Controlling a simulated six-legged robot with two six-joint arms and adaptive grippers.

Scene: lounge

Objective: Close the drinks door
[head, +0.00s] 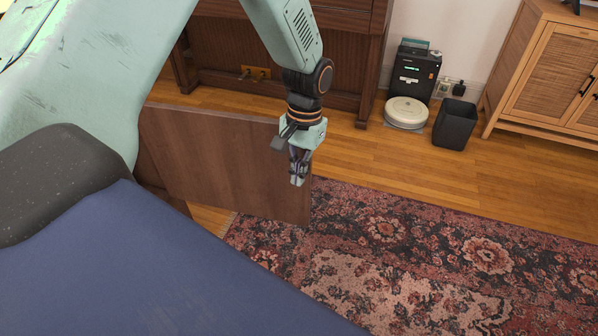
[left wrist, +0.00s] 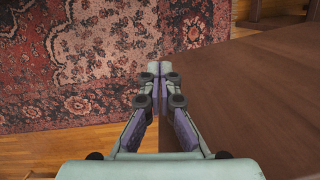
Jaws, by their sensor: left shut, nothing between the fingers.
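The drinks door (head: 225,165) is a dark brown wooden panel. In the head view it stands swung open, its free edge reaching out over the rug. My left gripper (head: 298,180) is shut and empty, close to the panel near its free end. In the left wrist view the shut fingers (left wrist: 160,72) point along the edge of the brown panel (left wrist: 245,100), which fills the right side. I cannot tell whether the fingers touch it. The cabinet behind the door is mostly hidden by my own body. My right gripper is not in view.
A patterned red rug (head: 420,250) covers the floor at the right. A piano-like brown wooden piece (head: 340,60) stands behind. A robot vacuum with dock (head: 407,112), a black bin (head: 455,124) and a rattan cabinet (head: 550,75) stand at the back right.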

